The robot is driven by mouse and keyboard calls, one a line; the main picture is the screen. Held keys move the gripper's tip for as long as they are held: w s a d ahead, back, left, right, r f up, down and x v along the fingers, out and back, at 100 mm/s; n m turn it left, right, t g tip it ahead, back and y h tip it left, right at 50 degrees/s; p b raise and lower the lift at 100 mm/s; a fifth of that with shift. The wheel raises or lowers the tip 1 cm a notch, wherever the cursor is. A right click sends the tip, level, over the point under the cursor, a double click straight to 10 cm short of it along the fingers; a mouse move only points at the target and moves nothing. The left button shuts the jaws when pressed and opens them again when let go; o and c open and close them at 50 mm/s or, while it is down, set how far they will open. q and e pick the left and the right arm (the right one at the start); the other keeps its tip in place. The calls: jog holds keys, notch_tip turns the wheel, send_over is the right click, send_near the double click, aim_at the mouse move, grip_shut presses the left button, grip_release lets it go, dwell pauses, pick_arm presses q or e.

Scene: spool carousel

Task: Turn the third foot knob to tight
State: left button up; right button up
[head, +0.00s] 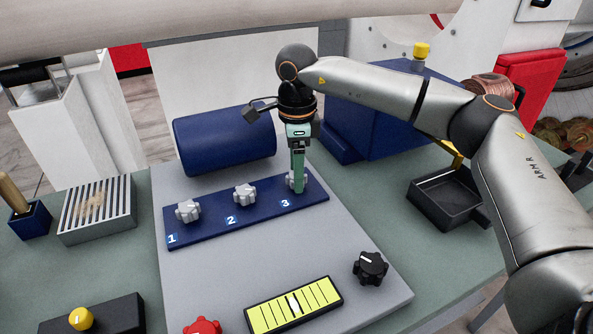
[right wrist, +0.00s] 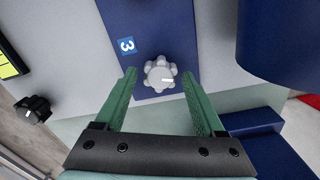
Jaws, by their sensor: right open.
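The third foot knob (right wrist: 160,75) is a pale grey lobed knob with a white pointer mark, next to the label 3 on a blue strip (head: 240,216). In the head view the knob (head: 291,178) is partly hidden behind my right gripper (head: 298,188). My right gripper has green fingers and points down at the knob. In the right wrist view its fingers (right wrist: 160,85) are apart, one on each side of the knob, with gaps between. The knob's pointer points to the right in that view. My left gripper is not in view.
Knobs 1 (head: 188,211) and 2 (head: 245,194) stand on the same strip. A black knob (head: 370,267), a yellow gauge (head: 294,305) and a red knob (head: 203,327) are nearer the front. A blue cylinder (head: 225,140) lies behind the strip. A black tray (head: 447,195) is at right.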

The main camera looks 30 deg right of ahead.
jog(key=shift+f, duration=0.3)
grip_shut()
dwell(0.5)
